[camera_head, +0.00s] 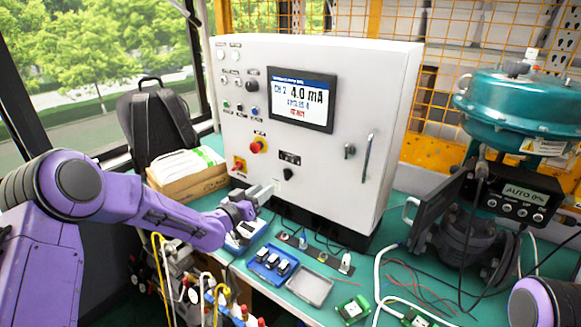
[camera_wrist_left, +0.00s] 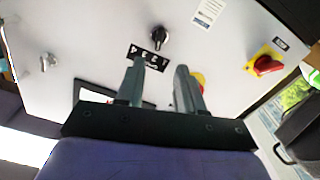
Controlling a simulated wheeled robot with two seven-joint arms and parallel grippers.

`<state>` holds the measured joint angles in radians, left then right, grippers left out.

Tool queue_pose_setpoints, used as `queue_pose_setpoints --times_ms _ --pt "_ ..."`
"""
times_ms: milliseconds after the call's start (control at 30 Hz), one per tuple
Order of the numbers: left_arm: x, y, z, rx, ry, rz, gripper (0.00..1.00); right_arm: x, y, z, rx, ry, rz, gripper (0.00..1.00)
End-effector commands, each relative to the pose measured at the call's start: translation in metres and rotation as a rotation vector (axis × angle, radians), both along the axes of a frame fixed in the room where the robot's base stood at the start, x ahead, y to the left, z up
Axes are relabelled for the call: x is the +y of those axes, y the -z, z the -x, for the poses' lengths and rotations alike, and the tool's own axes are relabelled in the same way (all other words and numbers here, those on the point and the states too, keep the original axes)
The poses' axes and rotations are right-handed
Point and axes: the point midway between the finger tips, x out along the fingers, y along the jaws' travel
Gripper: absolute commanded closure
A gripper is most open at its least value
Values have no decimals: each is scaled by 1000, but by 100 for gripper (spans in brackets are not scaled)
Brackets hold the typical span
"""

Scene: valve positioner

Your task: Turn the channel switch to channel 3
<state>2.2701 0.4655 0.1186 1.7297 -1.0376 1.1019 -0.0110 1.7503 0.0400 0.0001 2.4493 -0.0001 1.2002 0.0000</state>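The channel switch appears to be the black rotary knob (camera_head: 288,174) under a small black label (camera_head: 290,158), low on the front of the white control cabinet (camera_head: 330,190). The cabinet's display (camera_head: 302,99) reads CH 2 and 4.0 mA. In the left wrist view the knob (camera_wrist_left: 159,37) lies just beyond the label (camera_wrist_left: 149,57); its pointer direction is unclear. My left gripper (camera_head: 268,191) is in front of the cabinet, below and left of the knob. In the left wrist view its fingers (camera_wrist_left: 160,67) are apart and empty, short of the knob. My right gripper is out of view.
A red emergency button (camera_head: 258,146) and a red-yellow switch (camera_head: 239,166) sit left of the knob. A blue tray (camera_head: 272,262) and a grey tray (camera_head: 309,286) lie on the green bench below. A teal valve actuator (camera_head: 520,105) stands right.

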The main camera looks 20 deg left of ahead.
Motion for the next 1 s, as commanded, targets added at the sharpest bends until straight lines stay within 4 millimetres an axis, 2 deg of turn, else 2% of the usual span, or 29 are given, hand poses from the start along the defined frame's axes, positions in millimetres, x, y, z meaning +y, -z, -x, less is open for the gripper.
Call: queue_pose_setpoints --times_ms 167,400,600,733,967,1000 --pt "-7 -1 -14 0 5 -1 63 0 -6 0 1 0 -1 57" --pt "-33 -2 -66 0 15 -2 63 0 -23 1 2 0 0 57" --pt "-42 0 -94 1 13 0 63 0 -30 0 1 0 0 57" --pt "-44 1 -101 0 11 0 63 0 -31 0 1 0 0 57" --pt "-43 1 -102 1 10 1 63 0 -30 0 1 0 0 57" --pt "-43 1 -102 1 10 1 66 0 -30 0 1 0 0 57"
